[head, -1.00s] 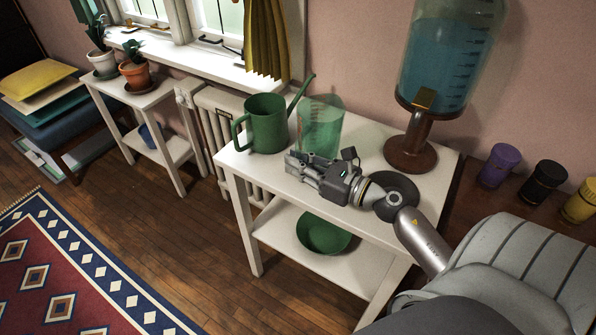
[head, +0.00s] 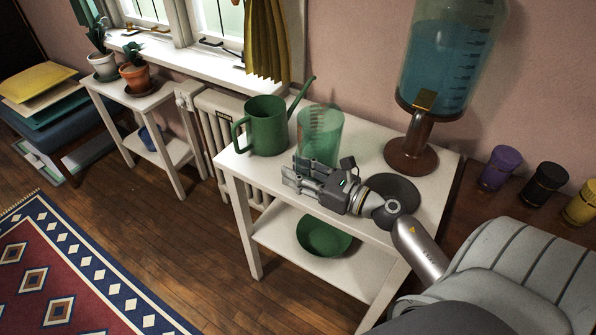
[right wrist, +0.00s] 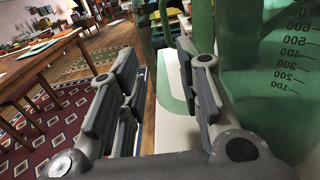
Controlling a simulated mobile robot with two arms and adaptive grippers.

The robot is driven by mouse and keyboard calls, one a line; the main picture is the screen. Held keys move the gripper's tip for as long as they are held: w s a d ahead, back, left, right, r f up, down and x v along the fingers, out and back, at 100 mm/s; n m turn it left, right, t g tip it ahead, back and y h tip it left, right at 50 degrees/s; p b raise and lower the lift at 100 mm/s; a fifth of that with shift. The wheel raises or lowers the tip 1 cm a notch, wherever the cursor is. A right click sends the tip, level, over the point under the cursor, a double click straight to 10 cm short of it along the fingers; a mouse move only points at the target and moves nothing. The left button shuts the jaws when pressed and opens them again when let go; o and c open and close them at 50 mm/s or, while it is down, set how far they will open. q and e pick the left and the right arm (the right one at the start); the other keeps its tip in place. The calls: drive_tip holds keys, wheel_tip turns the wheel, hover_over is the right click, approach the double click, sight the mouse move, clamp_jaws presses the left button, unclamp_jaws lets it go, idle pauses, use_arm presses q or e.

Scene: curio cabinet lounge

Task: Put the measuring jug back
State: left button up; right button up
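The measuring jug (head: 320,132) is a clear green vessel standing upright on the white table (head: 237,162), right of a green watering can (head: 267,125). In the right wrist view the jug (right wrist: 285,80) fills the right side, with its number marks showing, outside the fingers. My right gripper (head: 305,177) is over the table just in front of the jug and hides part of its foot. Its fingers (right wrist: 160,85) are apart in the right wrist view with nothing held between them. My left gripper is not in view.
A dispenser of blue liquid (head: 440,65) with a brass tap stands on the table's back right. A dark round disc (head: 405,190) lies on the table behind my right wrist. A green bowl (head: 325,237) sits on the lower shelf. Several lidded jars (head: 543,183) stand at right.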

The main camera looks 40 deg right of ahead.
drive_tip(key=shift+r, duration=0.2)
drive_tip(key=b+v, duration=0.1)
drive_tip(key=v, duration=0.5)
drive_tip(key=shift+s+f+b, duration=0.1)
drive_tip(key=shift+f+b, duration=0.1)
drive_tip(key=shift+b, duration=0.2)
drive_tip(key=shift+s+d+r, duration=0.1)
drive_tip(key=shift+s+d, duration=0.2)
drive_tip(key=shift+s, duration=0.3)
drive_tip(key=shift+r, duration=0.1)
